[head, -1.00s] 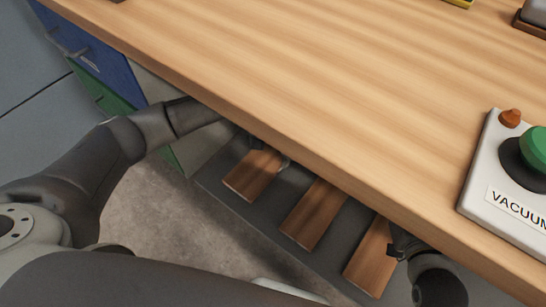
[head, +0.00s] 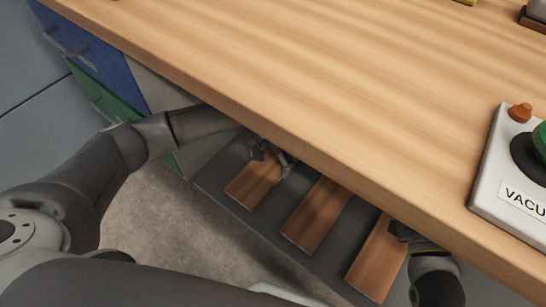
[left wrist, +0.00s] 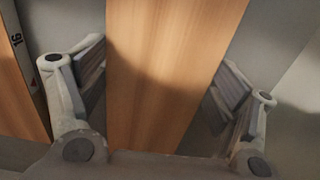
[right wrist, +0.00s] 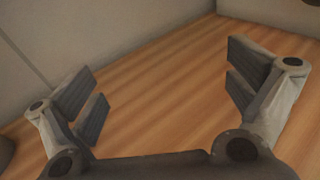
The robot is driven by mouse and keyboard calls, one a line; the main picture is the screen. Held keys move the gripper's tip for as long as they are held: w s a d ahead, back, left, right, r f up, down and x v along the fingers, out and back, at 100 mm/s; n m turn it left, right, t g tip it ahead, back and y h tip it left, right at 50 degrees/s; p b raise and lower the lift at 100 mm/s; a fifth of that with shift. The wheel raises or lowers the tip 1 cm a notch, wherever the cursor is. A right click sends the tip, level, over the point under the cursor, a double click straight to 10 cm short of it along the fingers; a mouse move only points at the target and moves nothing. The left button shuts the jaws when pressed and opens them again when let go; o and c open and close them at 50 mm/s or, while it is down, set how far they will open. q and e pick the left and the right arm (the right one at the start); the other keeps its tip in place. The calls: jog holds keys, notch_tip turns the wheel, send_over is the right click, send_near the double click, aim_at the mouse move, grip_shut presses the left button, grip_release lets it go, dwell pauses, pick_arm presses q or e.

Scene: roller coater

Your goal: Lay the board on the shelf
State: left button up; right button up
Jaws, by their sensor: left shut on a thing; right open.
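Three wooden boards lie side by side on the dark grey shelf (head: 225,192) under the worktop: a left board (head: 252,184), a middle board (head: 314,215) and a right board (head: 376,264). My left gripper (head: 272,156) is shut on the left board; in the left wrist view its fingers flank that board (left wrist: 160,70) at both long edges. The boards' far ends are hidden under the worktop. My right gripper (head: 403,236) is open at the right board's right edge. A broad wooden surface (right wrist: 165,80) lies behind its spread fingers in the right wrist view; I cannot tell which piece it is.
The wooden worktop (head: 300,70) overhangs the shelf closely above both grippers. A control box labelled VACUUM (head: 500,170) sits on it at right. Blue and green drawers (head: 90,65) stand at left. In the left wrist view, a strip marked 16 (left wrist: 17,42) is at the left edge.

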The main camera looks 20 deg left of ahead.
pick_arm(q)
jog(key=o, duration=1.1)
jog(key=shift+f, duration=0.1)
